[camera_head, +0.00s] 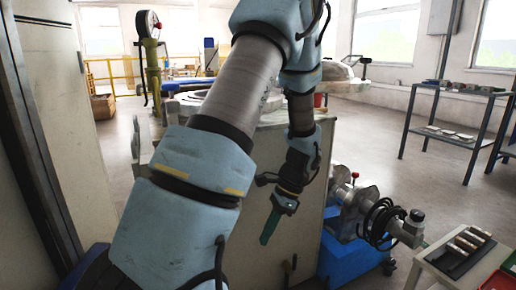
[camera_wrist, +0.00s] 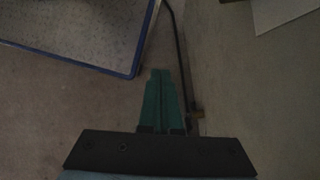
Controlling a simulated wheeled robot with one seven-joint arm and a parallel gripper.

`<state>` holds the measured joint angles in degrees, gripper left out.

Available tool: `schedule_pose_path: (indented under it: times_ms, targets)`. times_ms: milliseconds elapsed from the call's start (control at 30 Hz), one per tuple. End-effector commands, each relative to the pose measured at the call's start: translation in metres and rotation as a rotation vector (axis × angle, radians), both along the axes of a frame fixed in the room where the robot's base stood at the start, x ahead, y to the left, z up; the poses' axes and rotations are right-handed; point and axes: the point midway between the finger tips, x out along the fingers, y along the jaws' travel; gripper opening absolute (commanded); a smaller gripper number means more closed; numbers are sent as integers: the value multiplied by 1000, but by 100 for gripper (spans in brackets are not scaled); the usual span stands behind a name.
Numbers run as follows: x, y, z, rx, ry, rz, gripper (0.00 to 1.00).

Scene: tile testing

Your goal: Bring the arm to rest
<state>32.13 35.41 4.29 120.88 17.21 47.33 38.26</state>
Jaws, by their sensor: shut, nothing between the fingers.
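My arm reaches up and forward in the head view, then bends down at the elbow. My gripper (camera_head: 267,232) hangs at its end, pointing down and slightly left, in front of the beige side of a large cabinet-like machine (camera_head: 305,240). In the wrist view my gripper (camera_wrist: 161,80) shows its two green fingers side by side, shut with nothing between them. Nothing touches the fingertips, and bare floor shows beyond them.
A blue wheeled unit with metal fittings (camera_head: 350,262) stands right of the machine. A dark shelf rack (camera_head: 448,135) stands farther back. A blue-edged plate (camera_wrist: 85,30) is at the wrist view's upper left.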

Motion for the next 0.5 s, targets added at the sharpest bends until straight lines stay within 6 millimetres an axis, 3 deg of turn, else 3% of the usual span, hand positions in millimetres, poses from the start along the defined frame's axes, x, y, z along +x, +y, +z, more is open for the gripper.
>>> schedule_pose_path:
  times_ms: [33,200,500]
  targets:
    - [-3,12,16,-45,-63,132,0]
    - [-16,41,54,-163,-259,562,0]
    - [-37,77,93,-284,-483,1093,0]
